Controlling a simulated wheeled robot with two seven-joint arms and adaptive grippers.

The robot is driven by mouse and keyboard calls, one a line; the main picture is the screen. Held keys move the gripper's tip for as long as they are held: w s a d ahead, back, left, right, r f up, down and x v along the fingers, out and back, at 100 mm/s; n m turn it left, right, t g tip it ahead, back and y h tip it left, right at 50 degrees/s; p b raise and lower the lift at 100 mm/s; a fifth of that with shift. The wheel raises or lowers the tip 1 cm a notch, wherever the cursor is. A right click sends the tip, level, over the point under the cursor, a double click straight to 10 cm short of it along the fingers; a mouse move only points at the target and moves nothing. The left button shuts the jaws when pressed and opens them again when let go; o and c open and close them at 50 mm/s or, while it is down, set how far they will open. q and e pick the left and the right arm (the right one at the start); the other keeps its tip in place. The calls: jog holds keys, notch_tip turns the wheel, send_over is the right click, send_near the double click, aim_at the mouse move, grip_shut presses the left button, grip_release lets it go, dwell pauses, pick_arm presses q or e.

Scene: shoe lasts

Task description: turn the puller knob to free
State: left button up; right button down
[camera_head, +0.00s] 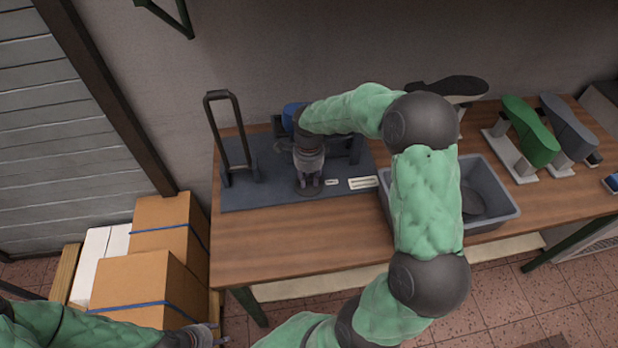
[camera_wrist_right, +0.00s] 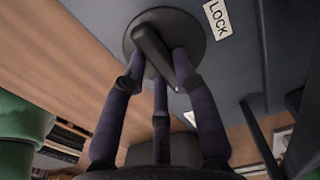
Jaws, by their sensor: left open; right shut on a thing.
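The puller (camera_head: 240,180) is a dark blue-grey base plate with an upright black handle frame on its left, on the wooden table. Its knob (camera_wrist_right: 152,50) is a black bar on a round dark disc (camera_wrist_right: 200,28), seen in the right wrist view. A white label reading LOCK (camera_wrist_right: 217,19) is beside the disc. My right gripper (camera_head: 309,186) reaches down onto the knob from above; in the right wrist view its fingers (camera_wrist_right: 158,75) are shut around the bar. In the head view the gripper mostly hides the knob. My left gripper (camera_head: 212,335) is open and empty at the bottom left, away from the table.
A grey bin (camera_head: 492,222) with a dark thing in it stands right of the plate. A green shoe last (camera_head: 530,130) and a grey one (camera_head: 568,127) stand on the table's right. Cardboard boxes (camera_head: 140,285) are stacked on the floor at left. The table's front strip is clear.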

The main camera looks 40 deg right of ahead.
aim_at(309, 180)
dwell(0.3)
jog(key=c, duration=1)
grip_release()
jog(key=shift+o, duration=0.2)
notch_tip(309, 180, up, 12)
